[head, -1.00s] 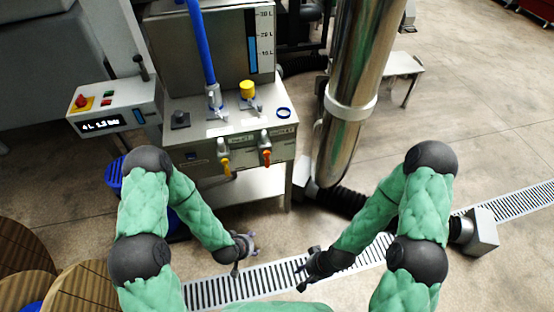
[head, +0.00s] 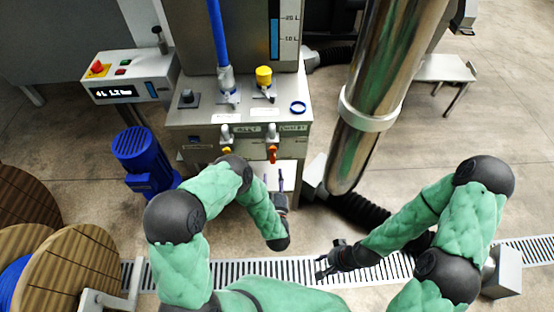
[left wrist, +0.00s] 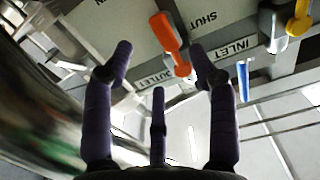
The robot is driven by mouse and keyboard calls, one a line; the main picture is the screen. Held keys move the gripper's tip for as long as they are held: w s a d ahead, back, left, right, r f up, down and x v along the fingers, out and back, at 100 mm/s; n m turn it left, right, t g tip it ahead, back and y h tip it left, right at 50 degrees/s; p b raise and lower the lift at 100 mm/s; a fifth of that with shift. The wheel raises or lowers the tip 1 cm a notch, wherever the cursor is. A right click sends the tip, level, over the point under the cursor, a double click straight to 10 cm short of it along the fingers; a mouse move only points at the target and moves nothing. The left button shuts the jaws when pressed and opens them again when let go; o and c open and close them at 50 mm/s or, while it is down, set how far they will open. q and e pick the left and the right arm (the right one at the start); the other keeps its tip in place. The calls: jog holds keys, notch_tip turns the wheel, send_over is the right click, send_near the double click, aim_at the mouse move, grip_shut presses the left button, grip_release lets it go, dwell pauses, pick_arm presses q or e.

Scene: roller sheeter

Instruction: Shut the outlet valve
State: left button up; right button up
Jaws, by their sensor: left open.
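The outlet valve's orange-red lever (head: 272,154) hangs on the right of the machine's front panel, pointing down. In the left wrist view the lever (left wrist: 171,42) stands just beyond my finger tips, beside the OUTLET label (left wrist: 155,80). My left gripper (head: 274,180) is open below the lever; it also shows in the left wrist view (left wrist: 160,65), its dark fingers spread with nothing between them. No contact with the lever shows. My right gripper (head: 328,262) is low over the floor grate, its fingers apart and empty.
The inlet valve with a yellow lever (head: 227,149) is left of the outlet. A thick steel pipe (head: 375,100) stands close on the right. A blue motor (head: 140,155) and wooden spools (head: 85,265) are at the left. A drain grate (head: 240,272) crosses the floor.

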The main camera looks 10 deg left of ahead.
aim_at(273, 155)
pick_arm(q)
jog(key=b+x, duration=0.2)
jog(key=x, duration=0.7)
jog(key=shift+f+b, duration=0.1)
jog(key=shift+b, duration=0.25)
grip_shut()
